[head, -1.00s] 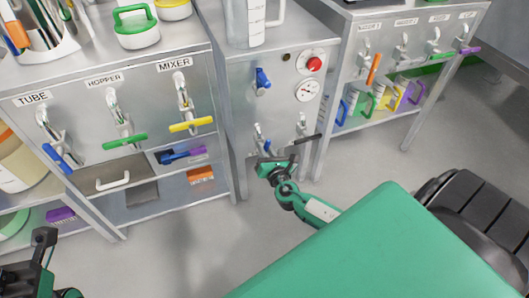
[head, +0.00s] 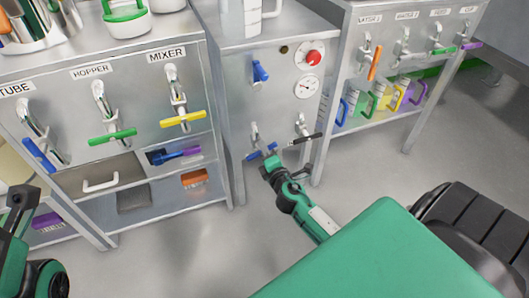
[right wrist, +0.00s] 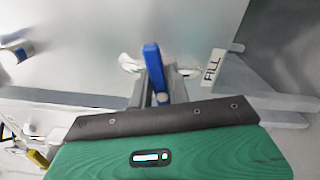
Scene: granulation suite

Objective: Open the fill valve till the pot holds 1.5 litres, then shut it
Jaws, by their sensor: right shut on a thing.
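The fill valve's blue lever (head: 261,152) is low on the middle steel cabinet and lies crosswise in the head view. My right gripper (head: 271,162) is shut on it. In the right wrist view the blue lever (right wrist: 152,70) shows beyond my gripper's dark edge, beside a FILL label (right wrist: 212,66). A clear graduated vessel (head: 252,18) with a handle, perhaps the pot, stands on the cabinet top. Its top is cut off and I cannot read a level. My left gripper (head: 20,200) is at the left edge, far from the valve; its jaws are unclear.
A black-handled valve (head: 305,138) is close right of the fill valve. A blue knob (head: 261,71), a red button (head: 314,57) and a gauge (head: 307,86) are above. Cabinets with coloured valve levers flank it. The grey floor (head: 270,230) in front is clear.

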